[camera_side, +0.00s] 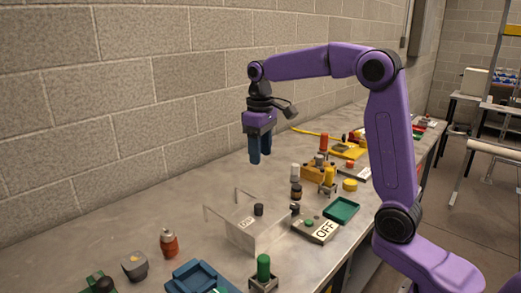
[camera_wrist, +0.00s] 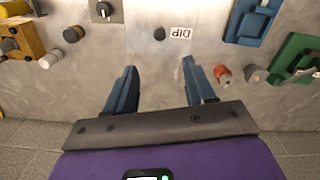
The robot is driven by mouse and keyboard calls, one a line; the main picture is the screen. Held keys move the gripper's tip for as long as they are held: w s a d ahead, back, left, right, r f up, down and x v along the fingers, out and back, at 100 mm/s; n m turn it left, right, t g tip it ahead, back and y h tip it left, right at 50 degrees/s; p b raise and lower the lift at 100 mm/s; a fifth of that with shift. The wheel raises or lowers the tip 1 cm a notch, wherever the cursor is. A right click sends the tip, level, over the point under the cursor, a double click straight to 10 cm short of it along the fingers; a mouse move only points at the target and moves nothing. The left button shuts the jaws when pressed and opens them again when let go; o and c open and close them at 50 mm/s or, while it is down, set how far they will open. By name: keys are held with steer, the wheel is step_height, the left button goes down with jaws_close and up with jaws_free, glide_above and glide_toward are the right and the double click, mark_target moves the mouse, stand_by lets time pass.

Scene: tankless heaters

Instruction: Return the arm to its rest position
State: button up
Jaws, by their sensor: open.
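My gripper (camera_side: 260,150) hangs from my purple arm above the metal bench, in front of the block wall, with its blue fingers pointing down. In the wrist view, the two blue fingers (camera_wrist: 160,80) are apart with nothing between them, so it is open and empty. The fingertips are clear of the bench top (camera_side: 130,215) and touch nothing in the side view.
Below lie a clear stand (camera_side: 262,232), an OFF switch box (camera_side: 318,230), a green tray (camera_side: 342,210), a blue fixture (camera_side: 195,278) and an orange-red bottle (camera_side: 169,243). A yellow block (camera_side: 318,176) stands farther back. The bench's left part near the wall is bare.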

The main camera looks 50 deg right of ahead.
steer(key=shift+a, duration=0.1)
stand_by(0.3)
steer(key=s+a+f+n, duration=0.2)
steer(key=s+a+n, duration=0.15)
steer(key=s, duration=0.35)
steer(key=s+a+f+n, duration=0.2)
steer(key=s+a, duration=0.3)
steer(key=s, duration=0.3)
steer(key=s+d+f+n, duration=0.1)
steer(key=s+f+n, duration=0.1)
steer(key=s, duration=0.6)
steer(key=s+d+f+n, duration=0.1)
steer(key=s+f, duration=0.3)
steer(key=s, duration=0.5)
steer(key=shift+d+n, duration=0.2)
steer(key=shift+n, duration=0.35)
steer(key=shift+r, duration=0.1)
